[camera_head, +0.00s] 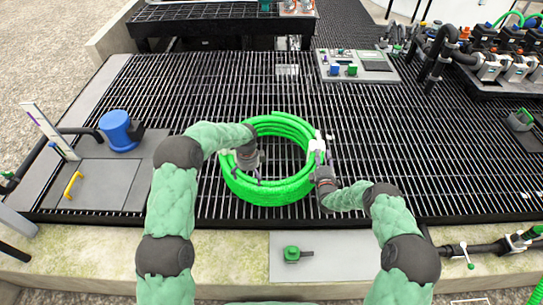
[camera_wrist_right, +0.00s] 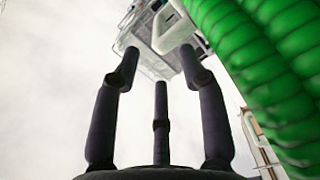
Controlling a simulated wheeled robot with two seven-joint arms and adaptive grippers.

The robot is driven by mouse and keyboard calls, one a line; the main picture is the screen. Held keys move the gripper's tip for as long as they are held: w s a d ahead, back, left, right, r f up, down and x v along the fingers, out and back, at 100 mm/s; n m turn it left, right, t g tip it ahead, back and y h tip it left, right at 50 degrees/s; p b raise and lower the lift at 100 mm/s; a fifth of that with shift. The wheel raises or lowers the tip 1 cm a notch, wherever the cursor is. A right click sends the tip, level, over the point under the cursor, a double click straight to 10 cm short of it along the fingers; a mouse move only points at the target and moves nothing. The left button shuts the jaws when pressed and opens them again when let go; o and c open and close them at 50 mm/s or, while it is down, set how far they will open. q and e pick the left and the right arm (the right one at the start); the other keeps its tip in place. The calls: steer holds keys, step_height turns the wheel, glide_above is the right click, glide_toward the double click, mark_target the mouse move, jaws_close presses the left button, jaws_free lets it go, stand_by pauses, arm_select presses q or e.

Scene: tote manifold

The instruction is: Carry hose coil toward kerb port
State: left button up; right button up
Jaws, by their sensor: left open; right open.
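The green hose coil (camera_head: 270,191) lies at the middle of the dark grating, with white fittings on its left and right sides. My left gripper (camera_head: 259,170) is open over the inside left of the ring. My right gripper (camera_head: 323,160) is open at the coil's right side, close to the white fitting (camera_head: 318,145). In the right wrist view the coil (camera_wrist_right: 270,60) fills the upper right, beside the spread fingers and not between them. A white loop (camera_wrist_right: 172,32) shows beyond the fingertips. A green-capped fitting (camera_head: 291,253), possibly the kerb port, sits on a pale plate on the kerb.
A blue capped fitting (camera_head: 118,130) and a yellow handle (camera_head: 73,184) are at the left. A panel (camera_head: 357,66) with blue and green parts lies behind the coil. Pipes and valves (camera_head: 505,50) crowd the right. The grating around the coil is mostly clear.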

mark_target(251, 189)
arm_select(q)
steer(key=shift+f, duration=5.45)
arm_select(e)
steer(key=shift+w, duration=5.4)
arm_select(q)
steer(key=c, duration=1)
arm_select(e)
jaws_close()
arm_select(q)
steer(key=c, duration=0.3)
steer(key=shift+r, duration=0.1)
steer(key=shift+c, duration=0.2)
arm_select(e)
steer(key=shift+w+r, duration=0.1)
steer(key=shift+r, duration=0.2)
